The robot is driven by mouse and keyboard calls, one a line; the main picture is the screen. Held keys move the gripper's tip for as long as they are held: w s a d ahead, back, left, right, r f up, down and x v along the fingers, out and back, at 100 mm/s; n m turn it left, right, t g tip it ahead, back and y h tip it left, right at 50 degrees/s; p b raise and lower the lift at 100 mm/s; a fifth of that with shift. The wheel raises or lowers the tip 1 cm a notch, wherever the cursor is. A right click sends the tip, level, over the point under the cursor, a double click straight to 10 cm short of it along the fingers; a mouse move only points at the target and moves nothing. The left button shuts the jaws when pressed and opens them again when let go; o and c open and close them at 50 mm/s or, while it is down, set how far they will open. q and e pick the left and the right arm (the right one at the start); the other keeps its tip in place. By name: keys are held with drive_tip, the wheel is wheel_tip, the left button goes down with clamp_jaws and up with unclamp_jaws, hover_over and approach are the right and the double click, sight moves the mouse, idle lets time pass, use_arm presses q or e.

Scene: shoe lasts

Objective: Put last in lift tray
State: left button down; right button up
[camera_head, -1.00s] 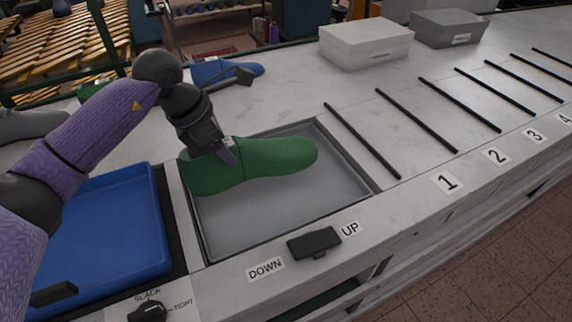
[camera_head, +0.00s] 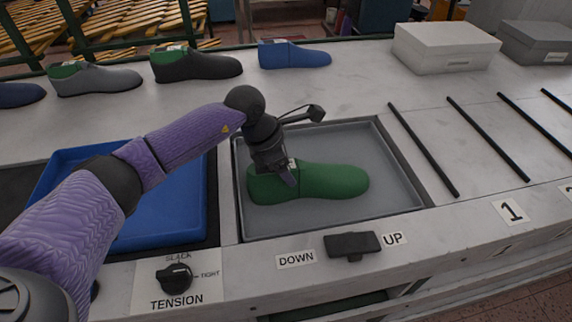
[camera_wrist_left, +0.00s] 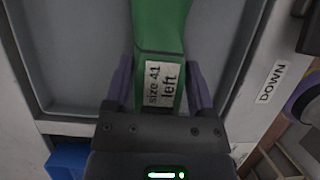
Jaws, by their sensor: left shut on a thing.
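A green last (camera_head: 322,182) is in the grey lift tray (camera_head: 390,150), set in the counter, with its toe pointing right. My left gripper (camera_head: 288,178) is shut on its heel end from above. In the left wrist view the fingers (camera_wrist_left: 160,88) stand on either side of the green last (camera_wrist_left: 163,30), whose label reads "size 41 left". The lift tray also shows there (camera_wrist_left: 70,50). I cannot tell whether the last rests on the tray floor. My right gripper is not in view.
A blue tray (camera_head: 165,225) lies left of the lift tray. A DOWN/UP switch (camera_head: 352,244) and a tension knob (camera_head: 174,277) are in front. A black last (camera_head: 196,66), grey last (camera_head: 95,80) and blue last (camera_head: 293,55) stand behind. Boxes (camera_head: 445,48) stand at back right.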

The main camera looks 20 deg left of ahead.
use_arm(q)
unclamp_jaws()
drive_tip(key=shift+r, duration=0.25)
drive_tip(key=p+v, duration=0.2)
drive_tip(key=v, duration=1)
drive_tip(key=shift+f, duration=0.1)
